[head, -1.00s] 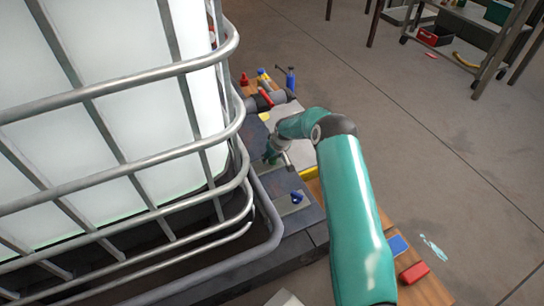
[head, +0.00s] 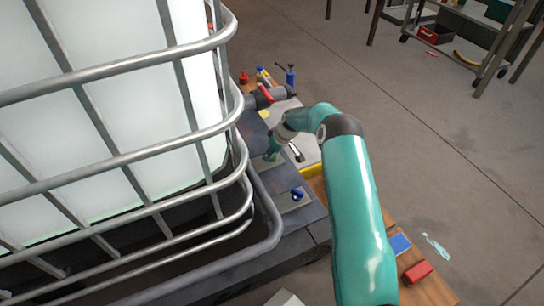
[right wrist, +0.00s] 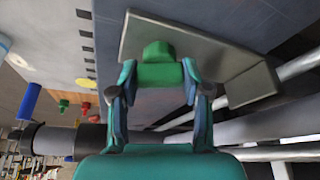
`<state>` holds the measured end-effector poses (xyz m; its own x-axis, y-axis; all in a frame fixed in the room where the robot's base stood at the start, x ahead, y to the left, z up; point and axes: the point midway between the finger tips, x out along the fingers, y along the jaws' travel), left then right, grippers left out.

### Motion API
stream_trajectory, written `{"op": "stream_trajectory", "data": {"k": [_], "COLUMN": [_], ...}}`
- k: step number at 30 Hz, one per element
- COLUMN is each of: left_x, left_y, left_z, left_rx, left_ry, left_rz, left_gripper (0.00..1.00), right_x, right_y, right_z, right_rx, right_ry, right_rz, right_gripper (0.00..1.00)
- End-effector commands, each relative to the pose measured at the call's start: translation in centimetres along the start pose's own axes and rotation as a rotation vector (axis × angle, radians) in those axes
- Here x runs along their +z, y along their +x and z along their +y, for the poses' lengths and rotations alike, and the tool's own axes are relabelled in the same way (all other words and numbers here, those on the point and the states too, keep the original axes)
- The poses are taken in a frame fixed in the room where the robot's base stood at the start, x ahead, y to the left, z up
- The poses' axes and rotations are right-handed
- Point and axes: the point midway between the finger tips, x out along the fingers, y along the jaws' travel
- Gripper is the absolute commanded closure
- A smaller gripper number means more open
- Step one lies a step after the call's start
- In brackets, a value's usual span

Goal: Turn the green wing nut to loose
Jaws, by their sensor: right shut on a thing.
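The green wing nut (right wrist: 158,66) sits on a grey metal bracket plate (right wrist: 190,45) in the right wrist view. My right gripper (right wrist: 159,78) has one finger on each side of the nut and is shut on it. In the head view my right gripper (head: 275,150) is low beside the caged white tank, at the end of my teal arm. There the nut is mostly hidden by the gripper. A blue wing nut (head: 297,194) stands on another plate nearer to me. My left gripper is in neither view.
The white tank (head: 110,120) in its tubular metal cage (head: 190,195) fills the left, close to my right gripper. A pipe with a red handle (head: 266,95) lies beyond it. A blue block (head: 400,244) and a red block (head: 417,271) lie on the wooden board.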

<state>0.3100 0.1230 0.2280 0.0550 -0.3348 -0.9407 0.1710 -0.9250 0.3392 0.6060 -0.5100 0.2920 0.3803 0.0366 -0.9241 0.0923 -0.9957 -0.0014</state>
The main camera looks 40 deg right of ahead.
Motion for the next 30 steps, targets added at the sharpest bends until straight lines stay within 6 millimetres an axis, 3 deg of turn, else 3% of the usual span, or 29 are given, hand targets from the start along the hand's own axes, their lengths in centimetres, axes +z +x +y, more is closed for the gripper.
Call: {"op": "stream_trajectory", "data": {"k": [1, 9, 21, 30], "left_x": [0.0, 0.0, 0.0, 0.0], "left_y": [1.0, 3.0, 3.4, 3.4], "left_z": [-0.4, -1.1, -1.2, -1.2], "left_rx": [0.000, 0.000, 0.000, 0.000], "left_ry": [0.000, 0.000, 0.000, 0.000], "left_rz": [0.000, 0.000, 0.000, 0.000], "left_gripper": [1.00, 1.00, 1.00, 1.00], "right_x": [0.1, 0.0, -0.1, -0.1], "right_y": [0.4, 0.3, 0.1, 0.0], "right_z": [0.1, 0.1, 0.0, 0.0], "right_rx": [-0.014, -0.111, -0.234, -0.275], "right_ry": [-0.038, -0.277, -0.575, -0.675], "right_rz": [0.004, 0.004, 0.001, 0.001], "right_gripper": [0.87, 0.87, 0.87, 0.87]}}
